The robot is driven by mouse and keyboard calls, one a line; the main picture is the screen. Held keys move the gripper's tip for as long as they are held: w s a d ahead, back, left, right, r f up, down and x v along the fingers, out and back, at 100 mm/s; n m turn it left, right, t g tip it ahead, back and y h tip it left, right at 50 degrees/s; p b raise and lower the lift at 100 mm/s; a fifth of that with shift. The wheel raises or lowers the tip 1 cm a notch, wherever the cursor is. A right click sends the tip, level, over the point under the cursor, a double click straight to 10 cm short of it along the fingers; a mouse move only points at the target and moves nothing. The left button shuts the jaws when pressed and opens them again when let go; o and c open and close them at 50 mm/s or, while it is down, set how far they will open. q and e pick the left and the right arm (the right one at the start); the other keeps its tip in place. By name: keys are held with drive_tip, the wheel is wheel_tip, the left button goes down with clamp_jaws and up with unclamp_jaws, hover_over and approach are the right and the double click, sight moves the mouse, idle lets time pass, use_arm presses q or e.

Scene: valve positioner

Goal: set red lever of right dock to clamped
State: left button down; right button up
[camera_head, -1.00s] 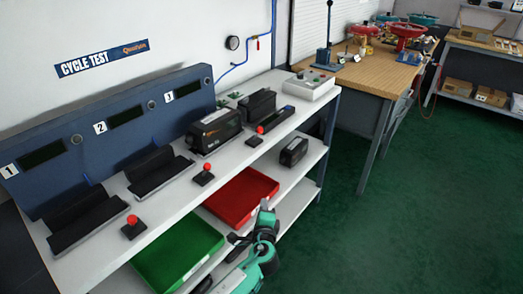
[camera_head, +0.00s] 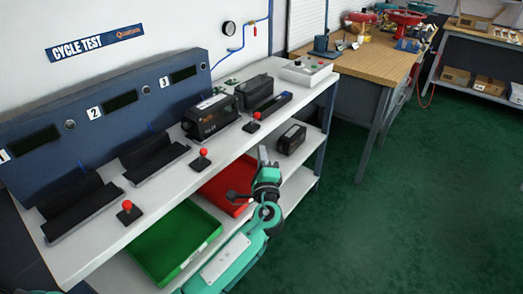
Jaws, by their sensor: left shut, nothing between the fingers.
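The right dock, under the number 3 (camera_head: 165,83), stands at the right end of the blue panel, with a black boxy unit (camera_head: 208,118) in front of its display. Its red lever (camera_head: 256,116) is a small red ball on a black base at the shelf's front edge, apparently upright; its exact setting is too small to tell. My left gripper (camera_head: 263,155) is shut and empty, pointing up in front of the shelf, below the red lever in the picture and apart from it. My right gripper is out of view.
Two more red levers (camera_head: 203,153) (camera_head: 127,205) stand along the white shelf's front edge. A green tray (camera_head: 185,240) and a red tray (camera_head: 215,195) lie on the lower shelf behind my left arm. A wooden table (camera_head: 365,65) stands beyond. The green floor at right is clear.

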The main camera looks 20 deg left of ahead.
sight(257, 118)
use_arm(q)
drive_tip(key=p+x, duration=0.1)
drive_tip(key=x, duration=1)
drive_tip(key=shift+w+a, duration=0.1)
drive_tip(key=shift+w, duration=0.05)
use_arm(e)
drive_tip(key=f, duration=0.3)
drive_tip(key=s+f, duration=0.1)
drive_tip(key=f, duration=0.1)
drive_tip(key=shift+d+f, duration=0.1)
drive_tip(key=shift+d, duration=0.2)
use_arm(q)
drive_tip(key=shift+r+p, duration=0.1)
drive_tip(key=shift+p, duration=0.25)
